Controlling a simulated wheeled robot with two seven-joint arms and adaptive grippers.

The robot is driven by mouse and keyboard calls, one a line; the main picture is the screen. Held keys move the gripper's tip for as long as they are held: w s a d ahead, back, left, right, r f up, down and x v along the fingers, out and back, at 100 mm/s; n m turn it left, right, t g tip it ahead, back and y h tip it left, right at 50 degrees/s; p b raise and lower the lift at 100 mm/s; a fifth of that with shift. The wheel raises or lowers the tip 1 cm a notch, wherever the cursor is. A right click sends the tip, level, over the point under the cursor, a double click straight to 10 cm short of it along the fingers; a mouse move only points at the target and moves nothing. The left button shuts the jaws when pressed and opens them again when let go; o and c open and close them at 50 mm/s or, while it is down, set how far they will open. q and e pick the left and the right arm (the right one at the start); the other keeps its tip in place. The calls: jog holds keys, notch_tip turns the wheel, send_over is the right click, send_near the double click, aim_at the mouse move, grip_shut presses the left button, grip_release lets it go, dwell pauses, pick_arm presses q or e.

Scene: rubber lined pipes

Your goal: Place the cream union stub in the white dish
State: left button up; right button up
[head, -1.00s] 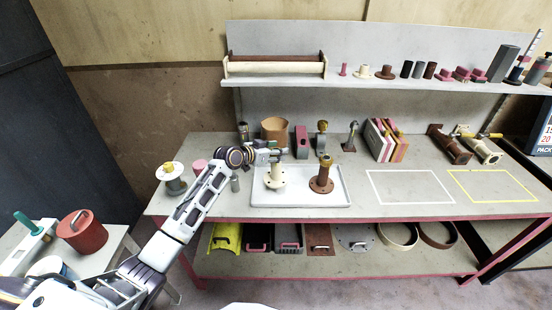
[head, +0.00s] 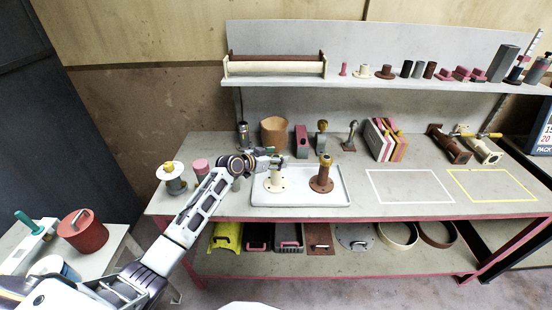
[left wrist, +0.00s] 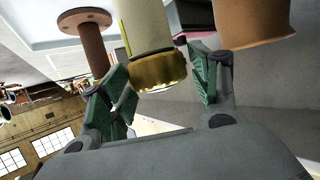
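The cream union stub (head: 275,183) stands upright, flange down, in the left part of the white dish (head: 345,198). Its yellow nut (left wrist: 160,72) shows in the left wrist view, which is turned upside down. My left gripper (head: 276,161) is at the upper part of the stub. In the wrist view its green-padded fingers (left wrist: 162,85) stand apart on either side of the nut, with a small gap on the right. A brown union stub (head: 321,178) stands in the dish to the right. My right gripper is out of view.
An orange-brown pot (head: 274,131) and several fittings stand behind the dish. A grey piece with a yellow top (head: 172,176) and a pink cylinder (head: 201,167) are at left. The white-outlined area (head: 410,187) and yellow-outlined area (head: 492,186) are empty.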

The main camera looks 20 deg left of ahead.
pick_arm(q)
jog(key=shift+r, duration=0.15)
dwell(0.3)
jog(key=b+v, duration=0.1)
jog(key=v, duration=1.1)
dwell(0.3)
dwell(0.6)
